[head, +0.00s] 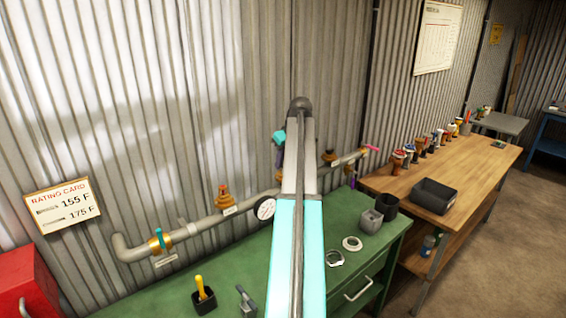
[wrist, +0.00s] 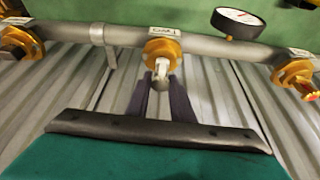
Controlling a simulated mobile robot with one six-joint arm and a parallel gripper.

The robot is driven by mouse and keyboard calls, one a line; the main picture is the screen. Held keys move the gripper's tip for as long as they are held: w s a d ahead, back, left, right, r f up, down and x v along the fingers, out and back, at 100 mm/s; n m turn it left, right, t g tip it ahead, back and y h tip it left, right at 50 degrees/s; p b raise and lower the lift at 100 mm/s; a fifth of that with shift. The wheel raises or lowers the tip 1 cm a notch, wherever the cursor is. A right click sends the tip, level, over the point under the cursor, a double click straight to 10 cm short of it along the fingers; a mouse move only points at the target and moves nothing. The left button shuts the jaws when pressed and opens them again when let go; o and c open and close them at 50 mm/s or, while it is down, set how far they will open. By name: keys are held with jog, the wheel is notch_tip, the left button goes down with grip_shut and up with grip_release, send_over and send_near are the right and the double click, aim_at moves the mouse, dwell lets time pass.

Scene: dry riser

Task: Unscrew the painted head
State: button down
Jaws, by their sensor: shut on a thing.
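A whitish head (wrist: 161,70) stands in a brass fitting (wrist: 162,50) on the grey pipe (wrist: 200,45) in the wrist view. Its pale coating looks like paint. My gripper (wrist: 162,80) is shut on it, with a dark purple finger on each side. The head appears to be still in its fitting. In the head view my gripper (head: 279,150) shows only partly, behind my arm, and the held head is hidden there.
The gauge (head: 265,208) sits close beside the held head. Another brass head (head: 223,197) and a teal-handled valve (head: 160,243) are further left. The green bench (head: 235,265) holds loose rings and small cups. A dark bin (head: 434,196) stands on the wooden bench.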

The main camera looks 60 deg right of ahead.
jog(key=shift+r+p, duration=0.55)
jog(key=shift+r, duration=0.7)
dwell(0.3)
jog(key=shift+r+p, duration=1.05)
jog(key=shift+r, duration=1.35)
